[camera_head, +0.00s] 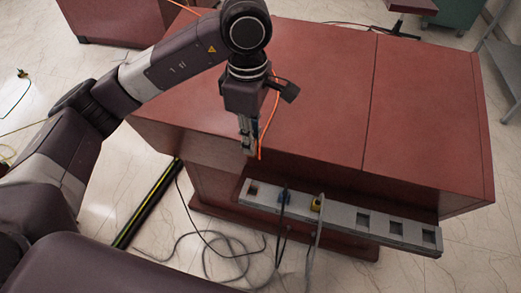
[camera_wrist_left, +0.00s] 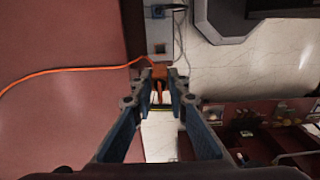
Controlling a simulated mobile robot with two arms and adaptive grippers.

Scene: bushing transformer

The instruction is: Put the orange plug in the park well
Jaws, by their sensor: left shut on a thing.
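My left gripper (camera_head: 248,150) points down above the left end of the grey panel (camera_head: 342,223). In the left wrist view the gripper (camera_wrist_left: 159,84) is shut on the orange plug (camera_wrist_left: 159,72), with the orange cable (camera_wrist_left: 70,70) trailing left. The plug is apart from the panel and hard to make out in the head view. The panel has square wells: an empty one (camera_head: 252,191) at the left end and several empty ones (camera_head: 363,220) at the right. I cannot tell which is the park well. My right gripper is not in view.
Loose cables (camera_head: 225,250) and a black-and-yellow strip (camera_head: 148,205) lie on the floor.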

